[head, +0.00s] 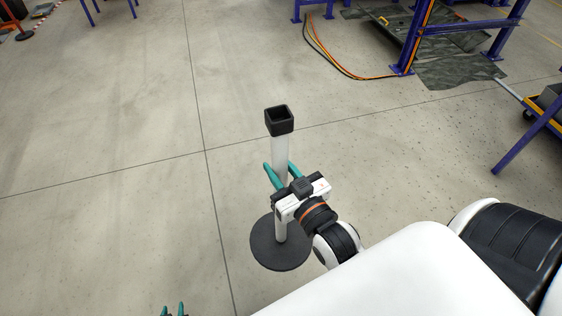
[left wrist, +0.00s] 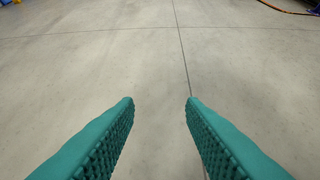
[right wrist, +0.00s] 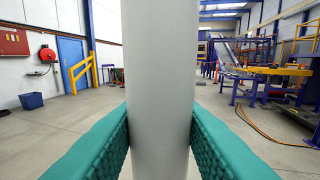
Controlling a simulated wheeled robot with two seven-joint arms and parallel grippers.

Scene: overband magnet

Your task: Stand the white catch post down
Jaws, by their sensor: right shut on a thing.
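The white catch post (head: 279,153) is upright, with a square black cup (head: 279,119) on top and a round black base (head: 280,250) at its foot. My right gripper (head: 279,172) is shut on the post's shaft below the cup. The right wrist view shows the white shaft (right wrist: 159,80) between both teal fingers, which touch it. I cannot tell whether the base rests on the floor or hangs just above it. My left gripper (head: 174,310) is at the bottom edge of the head view; in the left wrist view its fingers (left wrist: 160,102) are apart with nothing between them.
Bare concrete floor (head: 120,200) surrounds the post, with wide free room to the left. A blue steel frame (head: 407,50) with orange and black cables (head: 335,66) stands at the back right.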

